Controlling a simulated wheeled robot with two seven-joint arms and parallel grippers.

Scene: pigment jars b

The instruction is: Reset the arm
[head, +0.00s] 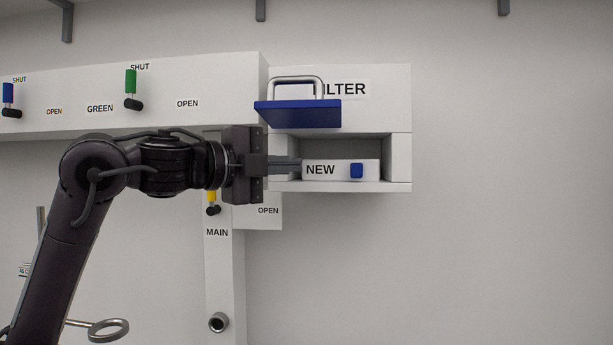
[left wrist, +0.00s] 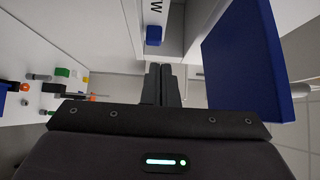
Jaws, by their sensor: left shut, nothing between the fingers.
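My left arm comes in from the left in the head view, and its gripper (head: 298,165) is shut and empty. Its fingertips are at the left end of the white block marked NEW (head: 342,170), which has a blue square on its front. The block sits in the open slot of the white FILTER box (head: 396,100). I cannot tell whether the fingertips touch it. The left wrist view shows the shut fingers (left wrist: 161,75) close to the block's blue square (left wrist: 154,36). My right gripper is not in view.
A blue flap with a metal handle (head: 298,113) juts out above the slot, close over the gripper; it also shows in the left wrist view (left wrist: 240,60). Blue (head: 8,93), green (head: 131,82) and yellow (head: 212,197) valve levers are on the panels. The right side is bare wall.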

